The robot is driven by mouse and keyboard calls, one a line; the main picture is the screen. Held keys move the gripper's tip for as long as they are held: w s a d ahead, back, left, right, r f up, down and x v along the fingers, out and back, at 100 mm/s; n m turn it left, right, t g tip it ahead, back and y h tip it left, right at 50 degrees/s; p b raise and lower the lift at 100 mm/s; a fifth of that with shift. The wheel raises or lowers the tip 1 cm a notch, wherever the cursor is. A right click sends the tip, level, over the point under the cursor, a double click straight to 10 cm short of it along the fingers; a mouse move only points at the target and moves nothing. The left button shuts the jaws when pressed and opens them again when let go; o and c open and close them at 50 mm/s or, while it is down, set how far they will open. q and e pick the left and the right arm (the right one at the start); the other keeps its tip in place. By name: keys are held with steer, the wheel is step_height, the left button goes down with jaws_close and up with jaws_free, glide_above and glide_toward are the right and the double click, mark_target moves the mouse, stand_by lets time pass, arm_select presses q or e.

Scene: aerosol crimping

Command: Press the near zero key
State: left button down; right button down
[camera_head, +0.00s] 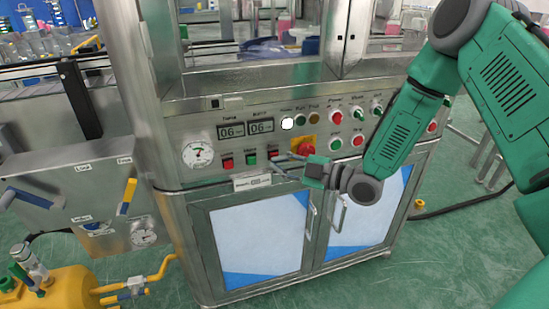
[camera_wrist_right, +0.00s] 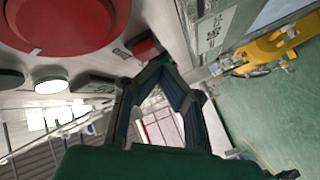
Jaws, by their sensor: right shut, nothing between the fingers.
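A steel control panel (camera_head: 210,145) carries a row of small square keys under two digital displays (camera_head: 245,129): a red key (camera_head: 227,163), a green key (camera_head: 251,159) and a red key (camera_head: 273,153). Their labels are too small to read, so I cannot tell which is the zero key. My right gripper (camera_head: 280,164) is shut and empty, its fingertips in front of the panel just below the rightmost red key. In the right wrist view, a red square key (camera_wrist_right: 143,48) lies just beyond the fingertips (camera_wrist_right: 160,72); I cannot tell whether they touch. My left gripper is out of view.
Cabinet doors (camera_head: 258,240) are below.

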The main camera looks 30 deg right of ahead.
steer(key=shift+w+d, duration=0.1)
steer(key=shift+w, duration=0.4)
stand_by(0.7)
steer(key=shift+s, duration=0.15)
steer(key=shift+s+a, duration=0.2)
steer(key=shift+s, duration=0.45)
steer(key=shift+s+a+p, duration=0.2)
steer(key=shift+s+p, duration=0.05)
steer(key=shift+s, duration=0.55)
steer(key=shift+s+a+p, duration=0.2)
steer(key=shift+s, duration=0.65)
steer(key=shift+s+a+p, duration=0.2)
steer(key=shift+s+p, duration=0.05)
steer(key=shift+s, duration=0.55)
